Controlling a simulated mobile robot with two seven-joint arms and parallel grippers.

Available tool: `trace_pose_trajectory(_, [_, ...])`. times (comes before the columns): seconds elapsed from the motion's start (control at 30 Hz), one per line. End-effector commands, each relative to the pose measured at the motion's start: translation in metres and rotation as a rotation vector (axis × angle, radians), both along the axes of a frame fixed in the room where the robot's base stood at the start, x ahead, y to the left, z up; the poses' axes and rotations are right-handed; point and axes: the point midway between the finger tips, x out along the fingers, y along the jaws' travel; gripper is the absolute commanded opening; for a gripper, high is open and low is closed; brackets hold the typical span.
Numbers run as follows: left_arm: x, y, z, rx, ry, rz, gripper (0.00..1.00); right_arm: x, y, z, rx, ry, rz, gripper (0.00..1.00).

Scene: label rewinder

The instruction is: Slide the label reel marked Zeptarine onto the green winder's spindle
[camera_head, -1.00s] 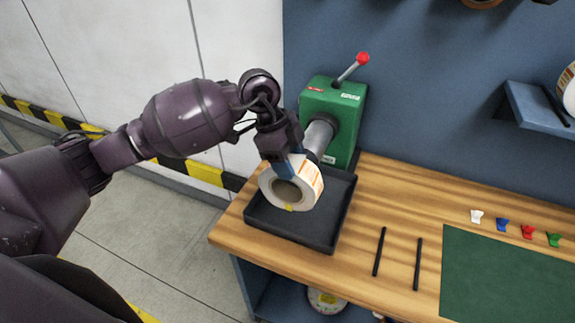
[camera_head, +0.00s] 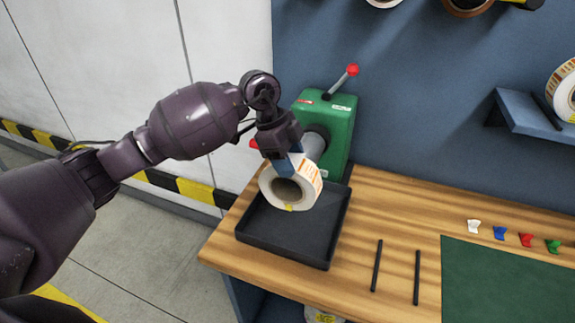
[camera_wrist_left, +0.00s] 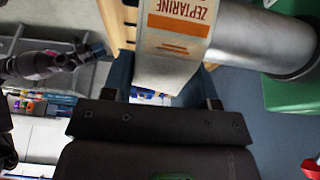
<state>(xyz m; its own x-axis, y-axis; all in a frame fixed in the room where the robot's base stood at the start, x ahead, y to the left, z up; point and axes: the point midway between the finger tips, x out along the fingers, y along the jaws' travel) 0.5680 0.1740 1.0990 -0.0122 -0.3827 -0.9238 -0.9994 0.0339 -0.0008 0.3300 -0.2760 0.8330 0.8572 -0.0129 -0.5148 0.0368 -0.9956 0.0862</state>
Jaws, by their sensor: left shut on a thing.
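The white label reel (camera_head: 304,187) with orange print is held in front of the green winder (camera_head: 334,113). In the left wrist view its label (camera_wrist_left: 172,45) reads ZEPTARINE. My left gripper (camera_head: 289,164) is shut on the reel's wall from above; its blue fingers also show in the wrist view (camera_wrist_left: 160,84). The winder's grey spindle (camera_head: 313,147) lies between reel and winder, and in the wrist view the spindle (camera_wrist_left: 262,38) meets the reel's edge. Whether its tip is inside the bore is hidden. My right gripper (camera_wrist_left: 94,50) seems to show small in the wrist view, its jaws unclear.
A black tray (camera_head: 285,252) lies below the reel on the wooden bench (camera_head: 378,207). Two black rods (camera_head: 377,266), a green mat (camera_head: 505,290) and several coloured clips (camera_head: 500,233) lie right. A blue shelf (camera_head: 530,118) holds another reel (camera_head: 563,92). A red-knobbed lever (camera_head: 345,77) tops the winder.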

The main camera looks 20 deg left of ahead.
Motion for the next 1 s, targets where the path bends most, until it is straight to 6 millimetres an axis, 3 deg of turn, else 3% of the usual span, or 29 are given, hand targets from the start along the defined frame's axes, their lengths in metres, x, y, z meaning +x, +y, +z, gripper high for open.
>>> trace_pose_trajectory(0.53, [0.026,-0.001,0.0,-0.002,-0.001,0.0,0.0,-0.004,0.0,-0.024,-0.001,0.014,-0.001,0.43])
trace_pose_trajectory(1.0, [0.047,-0.002,0.001,-0.002,-0.001,-0.001,0.0,-0.008,-0.001,-0.029,-0.001,0.024,-0.003,0.43])
